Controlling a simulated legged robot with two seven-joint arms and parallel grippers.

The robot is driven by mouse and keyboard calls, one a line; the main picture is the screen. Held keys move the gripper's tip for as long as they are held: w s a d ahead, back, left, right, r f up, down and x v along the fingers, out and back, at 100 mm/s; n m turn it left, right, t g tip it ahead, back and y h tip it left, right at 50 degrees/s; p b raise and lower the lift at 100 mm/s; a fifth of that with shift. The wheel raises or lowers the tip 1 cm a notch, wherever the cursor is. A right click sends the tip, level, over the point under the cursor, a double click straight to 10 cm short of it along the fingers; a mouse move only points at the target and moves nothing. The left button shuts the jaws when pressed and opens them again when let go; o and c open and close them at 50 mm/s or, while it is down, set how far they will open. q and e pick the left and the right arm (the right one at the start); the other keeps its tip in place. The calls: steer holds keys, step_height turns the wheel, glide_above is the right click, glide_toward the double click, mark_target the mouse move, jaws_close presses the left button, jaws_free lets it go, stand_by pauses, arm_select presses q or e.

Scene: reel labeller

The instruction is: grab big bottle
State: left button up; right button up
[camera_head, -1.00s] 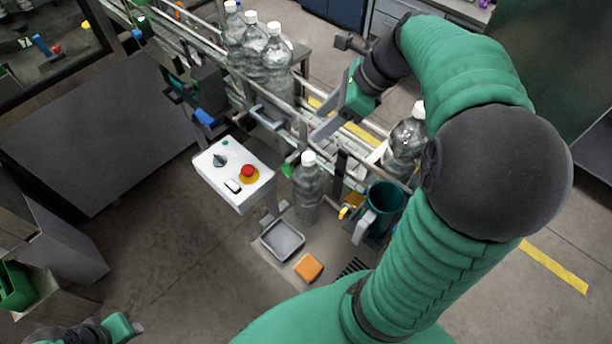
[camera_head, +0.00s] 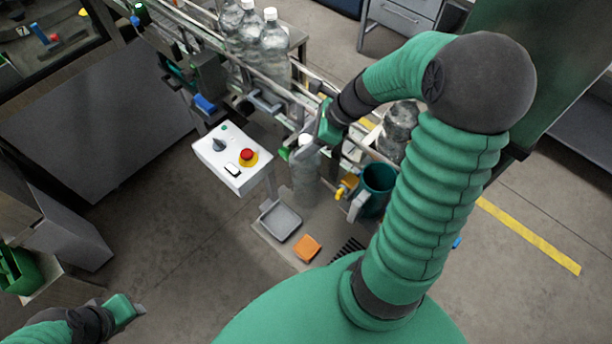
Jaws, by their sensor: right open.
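A clear big bottle (camera_head: 305,178) with a white cap stands upright in front of the conveyor, beside the control box. My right gripper (camera_head: 311,132) is open and just above and behind this bottle's cap, overlapping it in the picture; I cannot tell whether they touch. The forearm hides part of the gripper. Another clear bottle (camera_head: 398,130) stands farther right, partly hidden by my arm. Several more clear bottles (camera_head: 273,52) stand in a row on the conveyor at the back. My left gripper (camera_head: 136,309) is at the lower left, away from the bottles; its jaws are unclear.
A white control box (camera_head: 226,160) with a red button stands left of the front bottle. A grey tray (camera_head: 281,221), an orange block (camera_head: 307,247) and a teal mug (camera_head: 376,188) are near the bottle's base. Conveyor rails (camera_head: 260,75) run behind it.

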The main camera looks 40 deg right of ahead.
steer(key=shift+a, duration=0.3)
steer(key=c, duration=0.5)
steer(key=shift+w, duration=0.1)
steer(key=c, duration=0.4)
steer(key=shift+d, duration=0.15)
jaws_close()
steer(key=shift+d, duration=0.15)
